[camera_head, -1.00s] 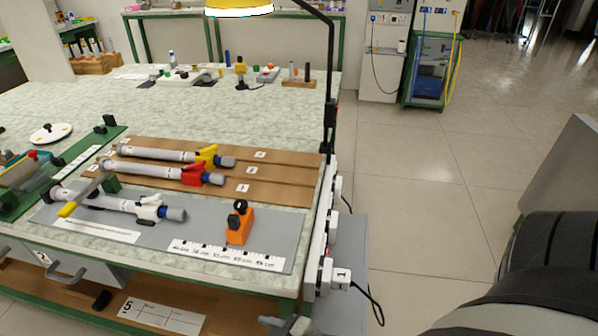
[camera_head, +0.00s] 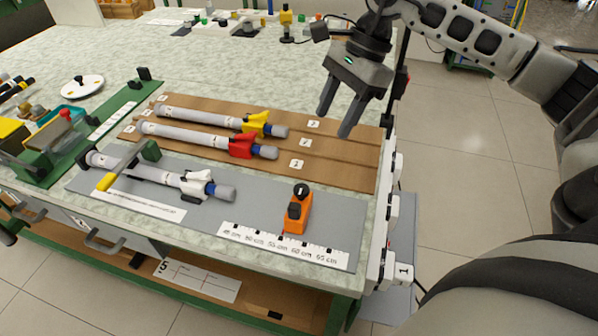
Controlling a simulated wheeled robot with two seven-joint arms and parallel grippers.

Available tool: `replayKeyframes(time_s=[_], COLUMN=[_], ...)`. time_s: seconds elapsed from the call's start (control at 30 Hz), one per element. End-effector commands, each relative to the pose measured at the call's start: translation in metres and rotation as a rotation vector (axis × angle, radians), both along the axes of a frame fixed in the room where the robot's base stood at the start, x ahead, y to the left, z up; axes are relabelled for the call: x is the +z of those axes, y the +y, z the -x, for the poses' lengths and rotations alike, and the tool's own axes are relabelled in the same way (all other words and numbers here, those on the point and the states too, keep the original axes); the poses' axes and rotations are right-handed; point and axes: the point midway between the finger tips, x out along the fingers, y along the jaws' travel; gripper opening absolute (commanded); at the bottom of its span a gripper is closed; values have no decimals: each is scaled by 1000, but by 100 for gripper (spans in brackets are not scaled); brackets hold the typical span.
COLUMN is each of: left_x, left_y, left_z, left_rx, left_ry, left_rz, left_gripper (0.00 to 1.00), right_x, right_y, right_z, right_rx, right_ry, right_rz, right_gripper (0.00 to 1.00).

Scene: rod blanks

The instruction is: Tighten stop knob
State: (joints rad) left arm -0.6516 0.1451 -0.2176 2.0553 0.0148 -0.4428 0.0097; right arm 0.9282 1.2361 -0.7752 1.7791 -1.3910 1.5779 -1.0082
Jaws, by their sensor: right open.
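The orange stop (camera_head: 297,214) stands on the grey mat near the ruler strip (camera_head: 283,247). Its black knob (camera_head: 302,190) is on its upper side. My right gripper (camera_head: 334,125) is open and empty, above the right part of the brown board, behind the stop and apart from it. Its two dark fingers point down. A grey rod with a white fin piece and blue band (camera_head: 165,176) lies on the mat to the left of the stop. My left gripper is not in view.
Two more rods, with a yellow fin piece (camera_head: 255,124) and a red one (camera_head: 241,147), lie on the brown board (camera_head: 340,165). A black lamp post (camera_head: 399,85) and white sockets (camera_head: 386,205) line the bench's right edge.

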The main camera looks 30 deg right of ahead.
Motion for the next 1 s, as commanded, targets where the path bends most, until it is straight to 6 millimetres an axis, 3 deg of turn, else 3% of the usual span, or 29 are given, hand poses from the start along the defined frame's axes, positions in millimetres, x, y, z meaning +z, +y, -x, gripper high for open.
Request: replayKeyframes(time_s=[0.17,0.7,1.0], left_x=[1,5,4], left_y=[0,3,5], left_z=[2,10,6], left_rx=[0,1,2], left_ry=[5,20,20], left_rz=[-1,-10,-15], left_gripper=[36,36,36], right_x=[-20,-121,-144], right_y=[6,50,59], right_z=[1,-3,-4], right_rx=[4,4,2], right_ry=[5,4,0], right_rz=[9,3,3], right_gripper=[52,52,52])
